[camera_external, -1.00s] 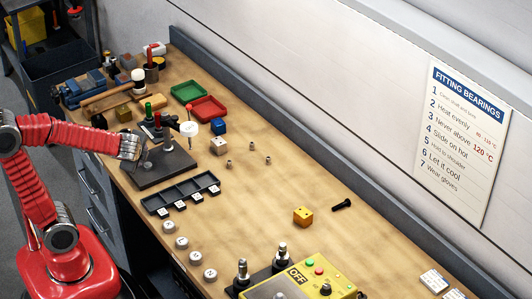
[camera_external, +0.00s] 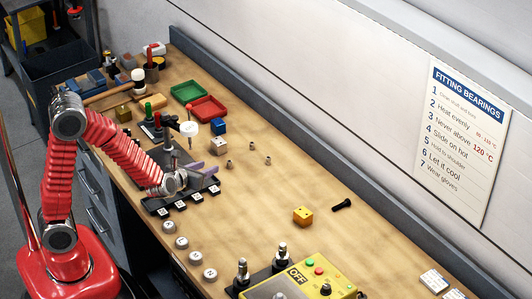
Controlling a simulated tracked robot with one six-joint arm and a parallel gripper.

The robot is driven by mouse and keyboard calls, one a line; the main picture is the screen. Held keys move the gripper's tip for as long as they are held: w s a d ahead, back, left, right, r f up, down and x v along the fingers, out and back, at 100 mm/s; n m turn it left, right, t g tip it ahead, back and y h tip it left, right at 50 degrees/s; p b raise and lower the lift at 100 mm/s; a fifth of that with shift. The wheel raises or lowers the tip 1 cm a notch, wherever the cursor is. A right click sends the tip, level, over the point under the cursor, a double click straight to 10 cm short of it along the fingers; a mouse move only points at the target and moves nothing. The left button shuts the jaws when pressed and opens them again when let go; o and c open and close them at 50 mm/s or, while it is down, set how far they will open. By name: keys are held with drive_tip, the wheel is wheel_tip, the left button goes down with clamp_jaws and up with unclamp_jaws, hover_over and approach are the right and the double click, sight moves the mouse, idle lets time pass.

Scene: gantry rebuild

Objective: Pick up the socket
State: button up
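My gripper and wrist hide part of the tray.
A red-topped tool with a white disc (camera_external: 189,128) rises close by. Green (camera_external: 188,91) and red (camera_external: 209,108) trays lie farther back.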

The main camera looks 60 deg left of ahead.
drive_tip(key=shift+w+d+f+m+h, duration=0.25)
drive_tip(key=shift+d+f+m+h, duration=0.05)
drive_tip(key=shift+d+m, duration=0.2)
approach(230, 161)
drive_tip(key=shift+x, duration=2.25)
drive_tip(key=shift+d+f, duration=0.15)
drive_tip(key=shift+x, duration=2.6)
drive_tip(key=shift+c, duration=0.7)
clamp_jaws()
